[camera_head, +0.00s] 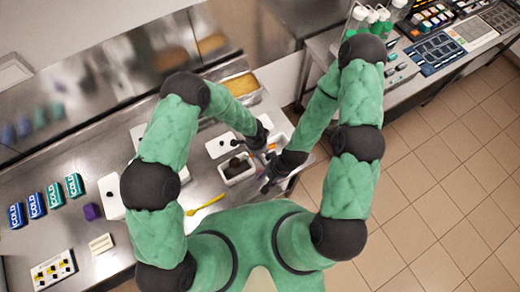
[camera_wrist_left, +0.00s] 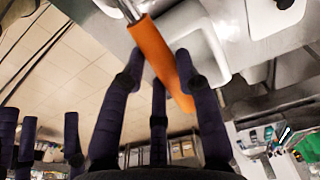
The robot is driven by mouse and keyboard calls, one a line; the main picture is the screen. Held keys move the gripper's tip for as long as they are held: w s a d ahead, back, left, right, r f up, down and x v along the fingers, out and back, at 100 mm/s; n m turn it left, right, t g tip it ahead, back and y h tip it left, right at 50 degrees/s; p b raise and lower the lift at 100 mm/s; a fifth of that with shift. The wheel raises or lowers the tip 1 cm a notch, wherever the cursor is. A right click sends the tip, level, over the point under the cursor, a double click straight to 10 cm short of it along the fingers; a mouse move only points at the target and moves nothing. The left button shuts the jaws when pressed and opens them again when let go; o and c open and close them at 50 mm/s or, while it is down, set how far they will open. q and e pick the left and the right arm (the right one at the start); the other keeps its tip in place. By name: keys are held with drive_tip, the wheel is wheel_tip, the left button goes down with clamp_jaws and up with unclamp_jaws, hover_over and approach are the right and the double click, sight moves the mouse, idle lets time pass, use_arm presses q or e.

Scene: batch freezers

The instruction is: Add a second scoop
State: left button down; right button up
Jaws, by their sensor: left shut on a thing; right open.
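My left gripper (camera_head: 264,147) is shut on a scoop with an orange handle (camera_wrist_left: 158,58). The wrist view shows the fingers (camera_wrist_left: 160,80) around the handle and a metal shaft beyond it. The scoop's head is out of that view. In the head view the gripper is beside a white tub (camera_head: 227,178) with dark contents (camera_head: 237,165). Whether the scoop touches the contents is unclear. My right gripper (camera_head: 268,181) is open, lower and close to the tub's right side; its fingers also show at the left of the wrist view (camera_wrist_left: 48,140).
A yellow spatula (camera_head: 206,205) lies on the steel counter left of the tub. A pan of yellowish stuff (camera_head: 241,86) is set in behind. Blue and teal COLD boxes (camera_head: 37,205), a purple block (camera_head: 92,211) and a control box (camera_head: 53,270) stand at left. Tiled floor (camera_head: 440,190) is right.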

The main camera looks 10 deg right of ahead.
use_arm(q)
drive_tip(key=shift+w+a+r+h, duration=0.1)
drive_tip(key=shift+a+r+h, duration=0.1)
drive_tip(key=shift+r+h, duration=0.1)
drive_tip(key=shift+a+r+h+b, duration=0.1)
drive_tip(key=shift+r+h+b, duration=0.15)
drive_tip(key=shift+b, duration=0.2)
drive_tip(key=shift+s+a+r+t+h+b, duration=0.35)
drive_tip(key=shift+h+b, duration=0.2)
drive_tip(key=shift+b, duration=0.2)
drive_tip(key=shift+w+a+r+h+b, duration=0.15)
drive_tip(key=shift+r+h+b, duration=0.3)
drive_tip(key=shift+b, duration=0.3)
drive_tip(key=shift+a+r+h+b, duration=0.3)
drive_tip(key=shift+r+h+b, duration=0.3)
drive_tip(key=shift+b, duration=0.1)
drive_tip(key=shift+s+a+r+t+h, duration=0.25)
drive_tip(key=shift+s+a+r+h, duration=0.1)
drive_tip(key=shift+a+r+h, duration=0.25)
use_arm(e)
drive_tip(key=shift+s+f+b, duration=0.1)
drive_tip(key=shift+f+b, duration=1.85)
drive_tip(key=shift+f, duration=2.8)
use_arm(q)
drive_tip(key=s+a+r+t+h, duration=0.1)
drive_tip(key=a+r+h, duration=0.2)
drive_tip(key=a+h, duration=0.3)
drive_tip(key=shift+s+a+r+t+h, duration=0.2)
drive_tip(key=shift+t+h, duration=0.1)
drive_tip(key=shift+h, duration=0.45)
